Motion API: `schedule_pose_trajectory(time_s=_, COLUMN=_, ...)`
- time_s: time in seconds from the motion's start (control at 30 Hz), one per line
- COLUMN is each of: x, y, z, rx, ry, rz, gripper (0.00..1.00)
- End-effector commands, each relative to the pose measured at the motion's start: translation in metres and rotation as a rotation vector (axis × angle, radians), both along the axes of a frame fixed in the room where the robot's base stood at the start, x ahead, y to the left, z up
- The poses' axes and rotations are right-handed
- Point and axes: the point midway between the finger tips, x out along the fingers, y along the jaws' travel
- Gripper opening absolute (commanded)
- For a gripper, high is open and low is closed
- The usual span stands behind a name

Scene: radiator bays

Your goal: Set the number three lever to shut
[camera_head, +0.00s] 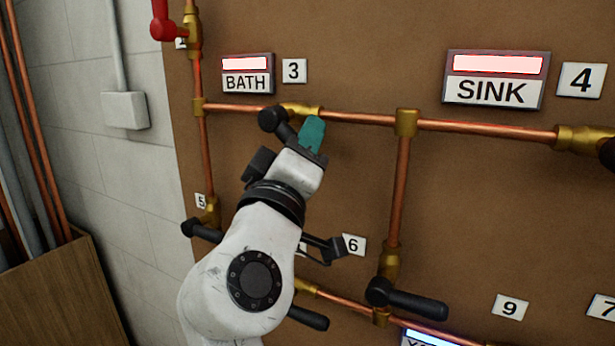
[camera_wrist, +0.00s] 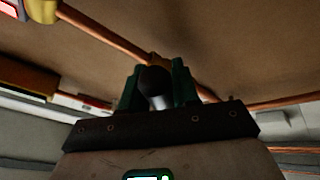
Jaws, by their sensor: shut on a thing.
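The number three lever (camera_head: 272,119) is black and sits at the brass valve (camera_head: 301,110) on the horizontal copper pipe, below the number 3 plate (camera_head: 294,71). Its rounded black end (camera_wrist: 155,80) shows between my teal fingers in the wrist view, with a pale metal part below it. My gripper (camera_head: 312,134) is at the valve, with one teal finger in sight, and is shut on the lever. The gripper hides part of the lever, so its exact angle is hard to tell. The BATH sign (camera_head: 247,82) above has a lit red-white bar.
Copper pipes run across the brown board. A red lever (camera_head: 164,25) is at upper left, and black levers are beside my arm (camera_head: 205,232) and at lower right (camera_head: 415,302). The SINK sign (camera_head: 493,92) is lit. A wooden box (camera_head: 60,300) stands at lower left.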

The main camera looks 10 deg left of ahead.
Motion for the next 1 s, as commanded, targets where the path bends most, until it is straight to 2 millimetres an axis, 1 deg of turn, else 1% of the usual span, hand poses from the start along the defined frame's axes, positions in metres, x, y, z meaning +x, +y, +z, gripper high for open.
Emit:
schedule_pose_trajectory(time_s=0.03, x=0.001, y=0.001, z=-0.012, rx=0.025, ry=-0.007, rz=-0.001, gripper=0.00)
schedule_pose_trajectory(time_s=0.47, x=0.004, y=0.010, z=-0.020, rx=0.277, ry=-0.100, rz=-0.003, gripper=0.00)
schedule_pose_trajectory(time_s=0.73, x=0.007, y=0.018, z=-0.024, rx=0.475, ry=-0.171, rz=-0.004, gripper=0.00)
schedule_pose_trajectory(time_s=1.0, x=0.009, y=0.024, z=-0.023, rx=0.668, ry=-0.239, rz=-0.005, gripper=0.00)
